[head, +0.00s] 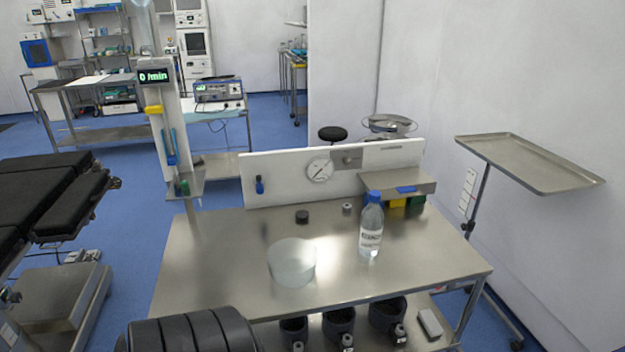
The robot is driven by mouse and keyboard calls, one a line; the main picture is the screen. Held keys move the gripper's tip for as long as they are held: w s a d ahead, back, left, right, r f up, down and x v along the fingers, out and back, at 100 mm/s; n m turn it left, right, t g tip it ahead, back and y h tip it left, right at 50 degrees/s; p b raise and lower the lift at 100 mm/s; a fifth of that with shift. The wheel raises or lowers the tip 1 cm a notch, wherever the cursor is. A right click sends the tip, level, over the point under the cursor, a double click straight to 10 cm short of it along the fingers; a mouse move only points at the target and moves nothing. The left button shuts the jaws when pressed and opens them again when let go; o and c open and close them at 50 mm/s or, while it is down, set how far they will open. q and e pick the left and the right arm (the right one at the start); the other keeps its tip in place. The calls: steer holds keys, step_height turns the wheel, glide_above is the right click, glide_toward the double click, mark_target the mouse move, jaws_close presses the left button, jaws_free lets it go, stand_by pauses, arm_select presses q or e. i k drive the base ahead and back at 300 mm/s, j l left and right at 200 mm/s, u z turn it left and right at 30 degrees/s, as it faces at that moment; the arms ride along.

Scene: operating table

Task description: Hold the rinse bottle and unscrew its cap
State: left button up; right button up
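The rinse bottle (369,243) is a clear bottle with a white label. It stands upright on the right half of the steel table (225,262), in front of a small raised steel shelf. Its blue cap (374,196) sits on top of the neck. Neither of my grippers shows in the head view, and nothing is seen touching the bottle.
A translucent round bowl (292,264) stands left of the bottle. A small black round piece (302,216) and a small grey piece (347,208) lie behind. A white panel with a gauge (319,170) bounds the table's back. A tray stand (528,163) is at right.

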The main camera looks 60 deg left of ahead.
mark_target(372, 217)
steer(key=k+j+u, duration=0.1)
steer(key=u, duration=1.35)
